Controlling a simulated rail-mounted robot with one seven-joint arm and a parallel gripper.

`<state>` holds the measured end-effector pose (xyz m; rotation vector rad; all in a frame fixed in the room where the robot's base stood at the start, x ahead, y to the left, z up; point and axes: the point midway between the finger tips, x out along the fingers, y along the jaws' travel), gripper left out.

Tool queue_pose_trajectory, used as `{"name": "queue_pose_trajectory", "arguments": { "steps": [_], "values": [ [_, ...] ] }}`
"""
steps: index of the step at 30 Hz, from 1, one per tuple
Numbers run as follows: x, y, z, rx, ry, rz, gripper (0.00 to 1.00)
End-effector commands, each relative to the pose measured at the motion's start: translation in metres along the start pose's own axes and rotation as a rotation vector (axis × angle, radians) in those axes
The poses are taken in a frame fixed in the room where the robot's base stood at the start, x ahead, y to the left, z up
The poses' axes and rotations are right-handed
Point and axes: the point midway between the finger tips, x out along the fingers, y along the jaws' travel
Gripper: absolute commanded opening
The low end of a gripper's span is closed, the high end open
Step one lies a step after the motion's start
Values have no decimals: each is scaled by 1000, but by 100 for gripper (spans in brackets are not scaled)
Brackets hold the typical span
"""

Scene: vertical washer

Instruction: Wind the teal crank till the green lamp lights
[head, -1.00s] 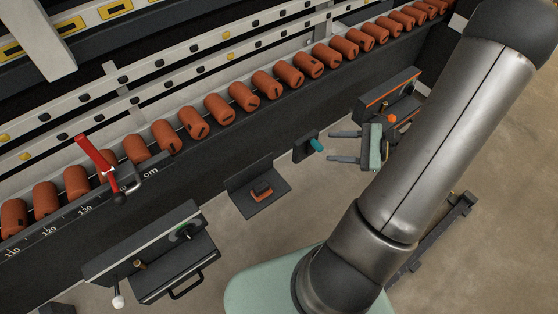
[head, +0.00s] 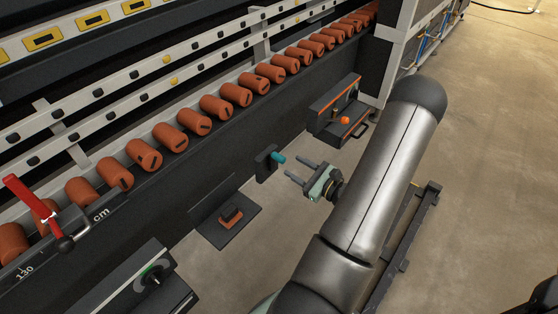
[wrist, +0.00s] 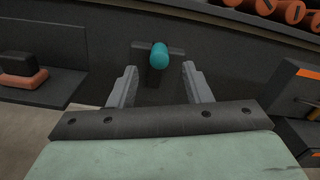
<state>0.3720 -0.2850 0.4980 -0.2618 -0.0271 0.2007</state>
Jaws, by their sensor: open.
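The teal crank (head: 278,158) is a short teal knob on a dark block (head: 264,163) at the front of the machine. In the wrist view the teal knob (wrist: 159,56) stands upright against its dark mount, ahead of my fingertips and roughly midway between them. My gripper (head: 302,173) is open and empty, its two fingers pointing at the crank from the right. In the wrist view my gripper (wrist: 158,82) has a finger on each side of the knob's line, with a gap to it.
An orange-trimmed box (head: 336,110) with an orange knob (head: 344,120) is right of the crank. A dark plate with an orange-based block (head: 231,216) is at its left. A red lever (head: 30,203) stands by the roller row (head: 203,123). Floor at right is mostly clear.

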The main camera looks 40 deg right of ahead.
Motion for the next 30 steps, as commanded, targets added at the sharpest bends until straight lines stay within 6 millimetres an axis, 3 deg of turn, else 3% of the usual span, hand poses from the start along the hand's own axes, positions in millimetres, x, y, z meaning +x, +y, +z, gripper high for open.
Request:
{"name": "queue_pose_trajectory", "arguments": {
  "steps": [3,9,15,23,28,30],
  "values": [
    [26,1,-2,-1,-2,3,45],
    [58,1,-1,-1,-2,2,45],
    [72,0,0,0,0,0,45],
    [73,0,0,0,0,0,45],
    [73,0,0,1,0,0,3],
    [73,0,0,1,0,0,0]
  ]
}}
